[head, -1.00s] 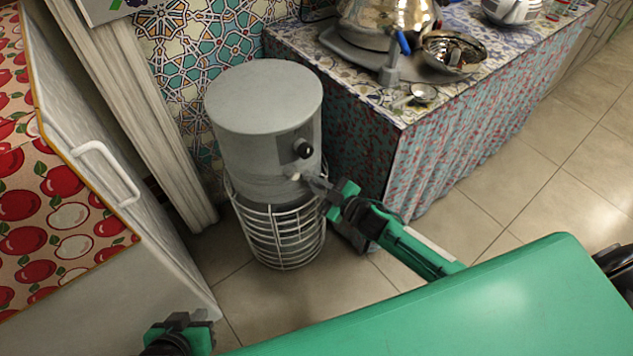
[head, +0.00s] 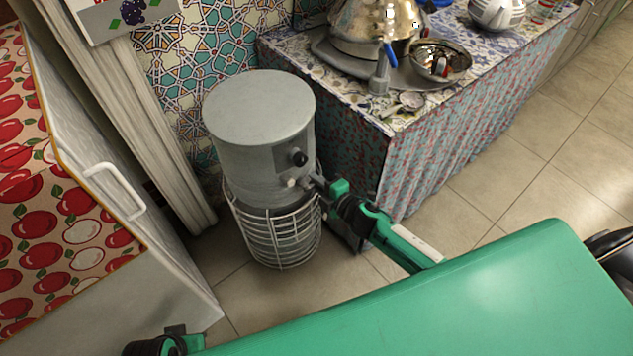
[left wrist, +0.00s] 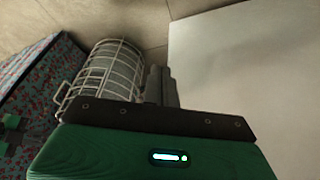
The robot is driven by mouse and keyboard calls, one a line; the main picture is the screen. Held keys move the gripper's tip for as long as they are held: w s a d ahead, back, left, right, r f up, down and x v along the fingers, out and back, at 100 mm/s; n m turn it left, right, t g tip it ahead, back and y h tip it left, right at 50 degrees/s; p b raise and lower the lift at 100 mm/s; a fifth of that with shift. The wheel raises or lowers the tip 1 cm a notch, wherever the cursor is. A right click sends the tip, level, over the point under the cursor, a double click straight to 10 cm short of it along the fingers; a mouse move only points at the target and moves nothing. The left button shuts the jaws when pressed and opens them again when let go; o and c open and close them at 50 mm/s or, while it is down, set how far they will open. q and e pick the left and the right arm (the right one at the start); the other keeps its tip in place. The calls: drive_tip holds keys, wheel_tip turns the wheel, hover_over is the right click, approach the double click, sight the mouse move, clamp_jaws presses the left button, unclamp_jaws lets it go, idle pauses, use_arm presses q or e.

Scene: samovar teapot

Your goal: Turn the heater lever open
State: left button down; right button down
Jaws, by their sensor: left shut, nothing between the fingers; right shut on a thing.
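The heater (head: 256,135) is a grey cylinder over a white wire cage (head: 284,245). A black knob (head: 299,158) is on its side, with a small pale lever end (head: 291,182) below it. My right gripper (head: 307,183) reaches in from the right and is shut on the lever at the heater's side; the fingers hide most of the lever. My left gripper, low at the left in the head view, shows shut and empty fingers (left wrist: 161,86) in the left wrist view, apart from the heater, whose wire cage also shows there (left wrist: 112,68).
A cloth-covered table (head: 350,160) stands right of the heater, with a metal samovar (head: 372,25), a bowl (head: 440,60) and a teapot (head: 497,12). A white cabinet door with a handle (head: 115,190) is at the left. Tiled floor (head: 530,190) is clear at the right.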

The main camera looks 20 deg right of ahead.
use_arm(q)
drive_tip(key=shift+f, duration=0.45)
use_arm(e)
drive_tip(key=shift+r+n+h, duration=0.2)
drive_tip(key=shift+n+h, duration=0.1)
drive_tip(key=shift+n, duration=0.3)
use_arm(q)
drive_tip(key=shift+f, duration=0.1)
use_arm(e)
drive_tip(key=c, duration=1.5)
unclamp_jaws()
drive_tip(key=shift+o, duration=0.2)
drive_tip(key=shift+s, duration=0.1)
use_arm(q)
drive_tip(key=shift+w+f+p, duration=0.1)
drive_tip(key=shift+p, duration=0.2)
use_arm(e)
drive_tip(key=v, duration=1.3)
drive_tip(key=shift+s, duration=0.35)
use_arm(q)
drive_tip(key=shift+d+f, duration=0.1)
drive_tip(key=shift+f, duration=0.05)
use_arm(e)
drive_tip(key=shift+d, duration=0.1)
